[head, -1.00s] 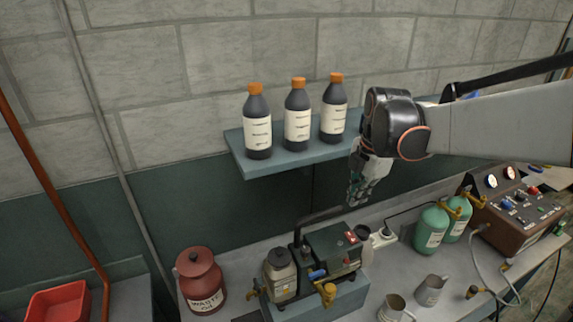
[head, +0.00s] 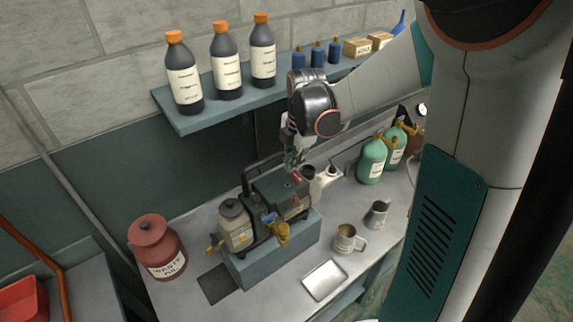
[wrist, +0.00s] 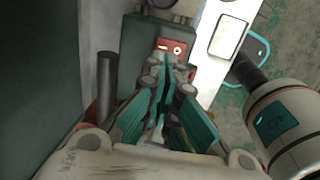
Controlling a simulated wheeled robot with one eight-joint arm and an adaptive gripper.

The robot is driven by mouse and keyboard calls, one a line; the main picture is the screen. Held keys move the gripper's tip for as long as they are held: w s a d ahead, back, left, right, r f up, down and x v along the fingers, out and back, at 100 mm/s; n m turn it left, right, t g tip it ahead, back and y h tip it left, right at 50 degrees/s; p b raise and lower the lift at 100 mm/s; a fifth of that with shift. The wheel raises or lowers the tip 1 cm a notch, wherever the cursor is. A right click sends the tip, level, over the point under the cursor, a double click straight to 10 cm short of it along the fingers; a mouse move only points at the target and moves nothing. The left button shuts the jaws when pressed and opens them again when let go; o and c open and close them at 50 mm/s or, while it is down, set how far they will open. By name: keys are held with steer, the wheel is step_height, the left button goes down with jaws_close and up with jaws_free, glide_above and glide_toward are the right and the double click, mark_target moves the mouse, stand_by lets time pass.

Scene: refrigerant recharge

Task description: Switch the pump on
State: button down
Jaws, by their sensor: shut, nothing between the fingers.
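The pump (head: 275,196) is a dark green and black unit with a carry handle, standing on a blue-grey block on the bench. A red rocker switch (wrist: 171,46) with white marks sits on the pump's top face in the wrist view. The switch also shows in the head view (head: 297,177), just below my fingertips. My gripper (head: 292,160) is shut and empty, pointing down over the switch end of the pump. In the wrist view my gripper (wrist: 165,70) has its tips just short of the switch. I cannot tell whether they touch it, nor which way the rocker is set.
A red waste oil can (head: 157,247) stands left of the pump. Metal jugs (head: 347,240), a tray (head: 325,281) and green cylinders (head: 372,160) are to the right. A shelf (head: 205,118) with dark bottles (head: 226,62) is behind and above.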

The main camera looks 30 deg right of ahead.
mark_target(297, 178)
steer(key=shift+w+f, duration=0.15)
steer(key=shift+f, duration=0.85)
steer(key=shift+w+f, duration=0.15)
steer(key=shift+f, duration=0.85)
